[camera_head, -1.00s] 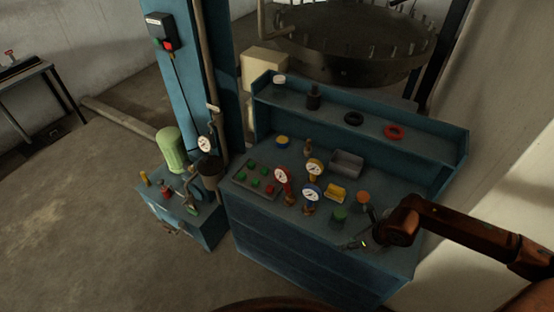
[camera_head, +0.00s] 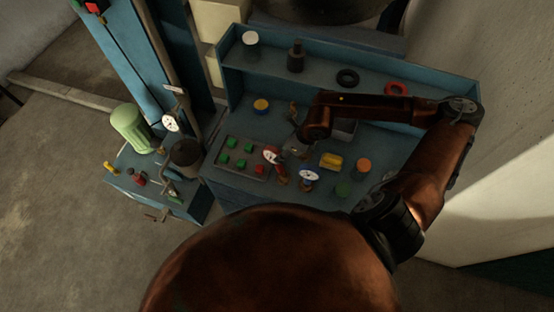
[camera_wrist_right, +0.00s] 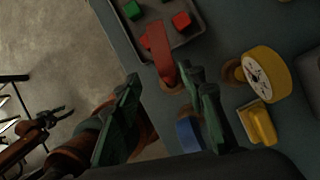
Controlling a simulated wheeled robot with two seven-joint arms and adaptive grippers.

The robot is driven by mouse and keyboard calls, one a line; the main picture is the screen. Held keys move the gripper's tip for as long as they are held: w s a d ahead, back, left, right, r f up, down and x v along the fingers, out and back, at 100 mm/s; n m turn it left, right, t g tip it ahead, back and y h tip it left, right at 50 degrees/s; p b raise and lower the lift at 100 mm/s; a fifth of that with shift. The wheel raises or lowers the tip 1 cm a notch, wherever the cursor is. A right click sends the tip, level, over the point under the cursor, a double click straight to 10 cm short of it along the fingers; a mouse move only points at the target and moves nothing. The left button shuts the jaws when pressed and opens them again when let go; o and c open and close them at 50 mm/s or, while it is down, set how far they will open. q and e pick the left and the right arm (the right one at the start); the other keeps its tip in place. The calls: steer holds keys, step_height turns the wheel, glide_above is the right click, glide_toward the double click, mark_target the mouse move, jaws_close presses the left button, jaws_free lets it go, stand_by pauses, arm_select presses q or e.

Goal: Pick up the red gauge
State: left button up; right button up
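The red gauge (camera_head: 270,156) stands on the blue bench with its white dial facing up and left. In the right wrist view the red gauge (camera_wrist_right: 160,52) shows its red side, beyond and between the fingertips. My right gripper (camera_wrist_right: 165,82) is open, one finger left of the gauge's base and the others right of it; I see no contact. In the head view my right arm reaches over the bench, and its gripper (camera_head: 295,149) is close to the gauge's right side. My left gripper (camera_wrist_right: 54,118) is small at the wrist view's left edge; its opening is unclear.
The blue gauge (camera_head: 309,175) stands close on the right. The yellow gauge (camera_wrist_right: 262,75) and yellow block (camera_wrist_right: 257,123) are right of the fingers. A button tray (camera_head: 243,158) lies left of the red gauge. A shelf (camera_head: 320,77) runs along the back.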

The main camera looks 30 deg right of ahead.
mark_target(277, 152)
steer(key=shift+w+a+f+p, duration=0.2)
steer(key=shift+w+f+p, duration=0.15)
steer(key=shift+w+f, duration=0.3)
steer(key=shift+w+a+f+p, duration=0.2)
steer(key=shift+w+f+p, duration=0.15)
steer(key=shift+w+f, duration=0.25)
steer(key=shift+x, duration=0.95)
steer(key=shift+s+d+f, duration=0.1)
steer(key=shift+s+d, duration=0.05)
steer(key=shift+s, duration=0.05)
steer(key=shift+w, duration=0.1)
steer(key=shift+w+f, duration=0.1)
steer(key=shift+c, duration=1.3)
steer(key=c, duration=0.6)
arm_select(q)
steer(key=shift+w+d+r, duration=0.1)
steer(key=shift+d+r, duration=0.1)
steer(key=shift+r, duration=0.75)
arm_select(e)
jaws_close()
arm_select(q)
steer(key=shift+w, duration=0.1)
